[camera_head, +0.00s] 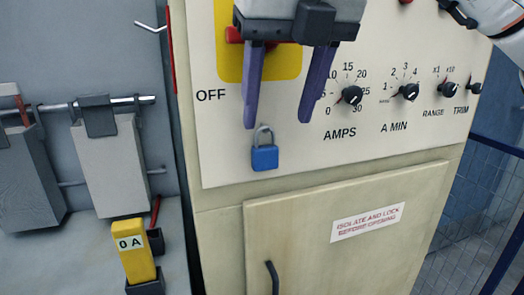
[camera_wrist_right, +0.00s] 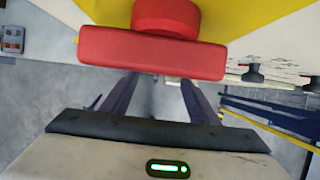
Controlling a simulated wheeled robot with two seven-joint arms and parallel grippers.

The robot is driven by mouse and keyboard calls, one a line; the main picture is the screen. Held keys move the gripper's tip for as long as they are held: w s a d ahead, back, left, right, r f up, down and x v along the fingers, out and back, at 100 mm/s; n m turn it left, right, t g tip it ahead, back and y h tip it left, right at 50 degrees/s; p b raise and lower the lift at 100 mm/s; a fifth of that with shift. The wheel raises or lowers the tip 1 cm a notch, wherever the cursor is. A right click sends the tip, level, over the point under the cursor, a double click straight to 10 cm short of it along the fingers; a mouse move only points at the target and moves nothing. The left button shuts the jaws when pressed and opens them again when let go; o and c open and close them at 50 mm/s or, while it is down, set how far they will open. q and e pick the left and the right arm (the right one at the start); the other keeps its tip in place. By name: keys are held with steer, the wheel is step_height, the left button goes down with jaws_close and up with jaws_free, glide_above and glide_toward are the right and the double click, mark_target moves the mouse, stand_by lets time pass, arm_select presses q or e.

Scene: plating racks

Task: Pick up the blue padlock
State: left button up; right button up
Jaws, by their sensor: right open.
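The blue padlock (camera_head: 264,158) hangs upright by its grey shackle on the cream panel, below and right of the word OFF. My right gripper (camera_head: 278,122) is open, with two purple fingers pointing down in front of the panel. Its fingertips are just above the padlock in the picture, left and right of the shackle, and nothing is between them. In the right wrist view the spread fingers (camera_wrist_right: 158,92) show beyond the gripper's body, partly behind a red handle (camera_wrist_right: 152,52). The padlock cannot be made out there. My left gripper is not in view.
The red handle is on a yellow plate (camera_head: 228,62) behind my right gripper. Black knobs (camera_head: 351,95) line the panel to the right. A cabinet door (camera_head: 330,262) lies below. Grey plates (camera_head: 112,165) hang on a rail at left, above a yellow 0 A block (camera_head: 134,262).

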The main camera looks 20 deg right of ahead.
mark_target(270, 127)
steer(key=x, duration=0.4)
steer(key=p+x, duration=0.1)
steer(key=shift+w+a+f, duration=0.15)
steer(key=shift+a+f, duration=0.15)
steer(key=shift+f, duration=0.1)
steer(key=shift+w+f, duration=0.2)
steer(key=shift+f, duration=0.2)
steer(key=c, duration=1.2)
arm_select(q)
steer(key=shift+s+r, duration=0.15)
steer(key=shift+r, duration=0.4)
arm_select(e)
steer(key=shift+o, duration=0.2)
steer(key=shift+r, duration=0.15)
